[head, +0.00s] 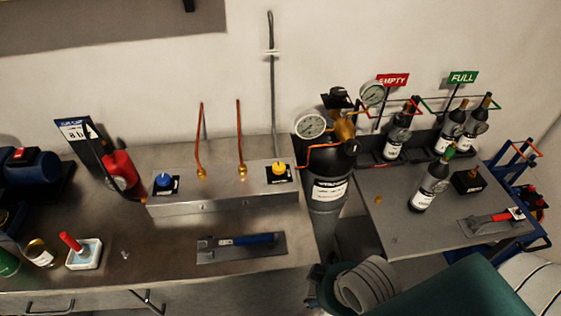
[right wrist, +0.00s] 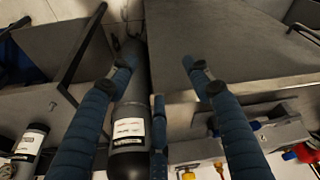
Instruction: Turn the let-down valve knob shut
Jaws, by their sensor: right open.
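A grey metal block (head: 222,190) on the left bench carries a blue knob (head: 163,180) at its left end and a yellow knob (head: 279,168) at its right end. Two copper tubes rise between them. I cannot read which knob is the let-down valve. A black cylinder (head: 331,190) with a brass valve (head: 345,129) and a round gauge (head: 311,124) stands right of the block. My left gripper is not in view.
A tool with a blue handle (head: 247,239) lies on a dark mat in front of the block. A red bottle (head: 121,172) stands left of it. The right table (head: 400,235) holds several small bottles, EMPTY (head: 393,80) and FULL (head: 463,78) signs, and a red-handled tool (head: 492,217).

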